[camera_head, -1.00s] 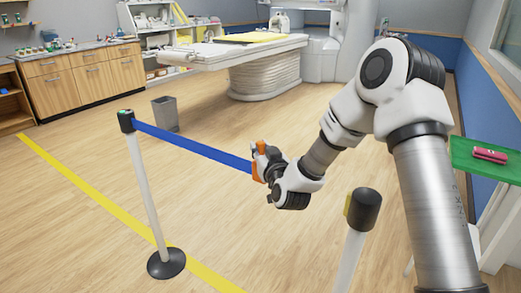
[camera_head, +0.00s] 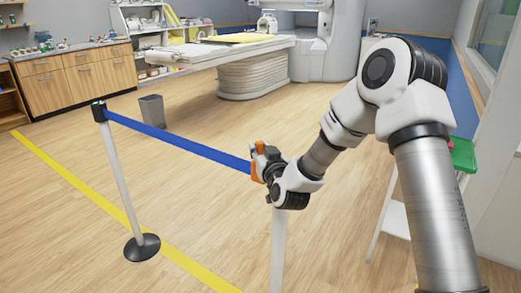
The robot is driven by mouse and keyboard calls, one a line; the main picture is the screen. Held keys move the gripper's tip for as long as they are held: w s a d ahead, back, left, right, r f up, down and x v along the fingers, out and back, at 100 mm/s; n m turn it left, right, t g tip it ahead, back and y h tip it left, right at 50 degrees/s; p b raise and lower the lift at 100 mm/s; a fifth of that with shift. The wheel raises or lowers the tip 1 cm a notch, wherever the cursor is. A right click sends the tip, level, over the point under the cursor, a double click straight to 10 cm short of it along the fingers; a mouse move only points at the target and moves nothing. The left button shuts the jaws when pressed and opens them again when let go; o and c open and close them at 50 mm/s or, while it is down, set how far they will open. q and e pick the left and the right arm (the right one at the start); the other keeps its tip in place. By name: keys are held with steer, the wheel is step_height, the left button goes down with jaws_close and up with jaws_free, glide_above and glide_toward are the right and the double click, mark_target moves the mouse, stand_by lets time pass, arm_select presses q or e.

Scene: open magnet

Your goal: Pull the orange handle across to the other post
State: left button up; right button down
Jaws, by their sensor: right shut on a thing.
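The orange handle (camera_head: 256,162) is at the end of a blue belt (camera_head: 180,143). The belt runs taut from the black head of the left post (camera_head: 115,165). My right gripper (camera_head: 259,163) is shut on the orange handle. The other post (camera_head: 278,240) is a white pole below my gripper and wrist. Its black head is hidden behind my wrist, so I cannot tell whether the handle touches it. My left gripper is not in view.
A yellow line (camera_head: 75,182) crosses the wood floor past the left post's black base. A grey bin (camera_head: 152,111) stands behind the belt. A scanner bed (camera_head: 220,52) is at the back. A green-topped table (camera_head: 463,155) is at the right, partly behind my arm.

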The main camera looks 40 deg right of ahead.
steer(key=shift+s+f, duration=0.1)
steer(key=shift+f, duration=0.05)
steer(key=c, duration=1.2)
jaws_free()
steer(key=shift+o, duration=1.3)
steer(key=shift+s+d, duration=0.2)
steer(key=shift+s, duration=0.1)
steer(key=v, duration=1.1)
steer(key=shift+s, duration=0.35)
